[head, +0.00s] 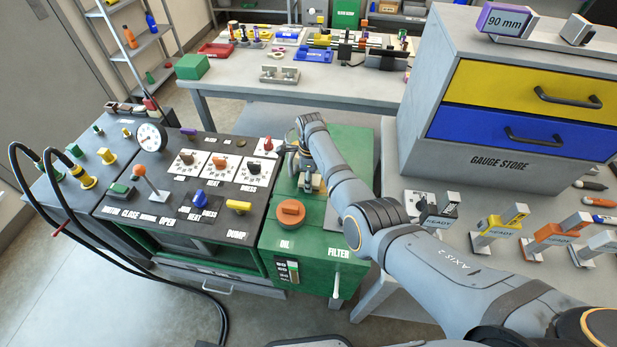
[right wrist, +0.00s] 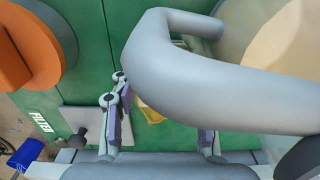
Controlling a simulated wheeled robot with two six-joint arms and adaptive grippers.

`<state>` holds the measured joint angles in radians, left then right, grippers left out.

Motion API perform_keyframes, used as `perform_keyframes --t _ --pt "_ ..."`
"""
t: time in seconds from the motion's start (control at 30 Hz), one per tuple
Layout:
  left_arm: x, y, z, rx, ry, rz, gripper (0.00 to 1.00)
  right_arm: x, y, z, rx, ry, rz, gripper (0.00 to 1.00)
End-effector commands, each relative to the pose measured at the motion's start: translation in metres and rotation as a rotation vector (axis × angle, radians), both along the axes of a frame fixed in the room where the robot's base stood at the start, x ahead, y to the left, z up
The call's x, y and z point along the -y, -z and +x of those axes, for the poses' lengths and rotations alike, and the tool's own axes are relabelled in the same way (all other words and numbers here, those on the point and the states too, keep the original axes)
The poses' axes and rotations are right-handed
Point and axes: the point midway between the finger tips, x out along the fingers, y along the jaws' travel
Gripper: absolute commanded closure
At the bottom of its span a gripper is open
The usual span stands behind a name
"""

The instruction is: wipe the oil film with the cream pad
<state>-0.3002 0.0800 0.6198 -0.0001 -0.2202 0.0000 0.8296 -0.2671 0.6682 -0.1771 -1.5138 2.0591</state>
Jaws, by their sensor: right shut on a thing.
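My right gripper (head: 298,158) is over the green tank top, and it also shows in the right wrist view (right wrist: 162,125). Its two fingers are apart, shut on a thick grey curved handle (right wrist: 165,75) that fills the middle of that view. A cream surface (right wrist: 290,45), seemingly the cream pad, shows at upper right beside the handle; its underside is hidden. A small amber patch (right wrist: 151,112), possibly the oil film, shows between the fingers on the green surface, partly covered by the handle. My left gripper is not in view.
An orange cap (head: 290,212) stands on the green tank (head: 328,232) close to my right gripper. The control panel (head: 180,190) with knobs and a lever lies to the left. The gauge store (head: 480,165) and several small gauges stand at right.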

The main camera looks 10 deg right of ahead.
Motion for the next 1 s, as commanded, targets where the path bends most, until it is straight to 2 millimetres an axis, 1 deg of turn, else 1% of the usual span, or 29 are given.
perform_keyframes --t 0.03,0.23,0.3,0.47,0.63,0.83,0.9,1.0 --pt "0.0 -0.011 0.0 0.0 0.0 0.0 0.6 0.007 -0.004 -0.003 -0.005 0.003 -0.004 0.79" --pt "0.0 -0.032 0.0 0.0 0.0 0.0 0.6 0.026 -0.003 -0.009 -0.006 0.003 -0.006 0.79" --pt "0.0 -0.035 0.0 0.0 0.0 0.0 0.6 0.03 -0.001 -0.01 -0.006 0.003 -0.006 0.79" --pt "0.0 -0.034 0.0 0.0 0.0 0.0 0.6 0.031 0.002 -0.01 -0.004 0.002 -0.004 0.79" --pt "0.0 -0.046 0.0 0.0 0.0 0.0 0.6 0.041 -0.002 -0.013 -0.006 0.002 -0.004 0.79" --pt "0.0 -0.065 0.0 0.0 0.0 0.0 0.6 0.062 -0.002 -0.019 -0.007 0.003 -0.006 0.79" --pt "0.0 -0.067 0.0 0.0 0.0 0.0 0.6 0.066 0.0 -0.021 -0.008 0.002 -0.006 0.79" --pt "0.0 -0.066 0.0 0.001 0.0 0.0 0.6 0.068 0.002 -0.021 -0.006 0.001 -0.004 0.79"
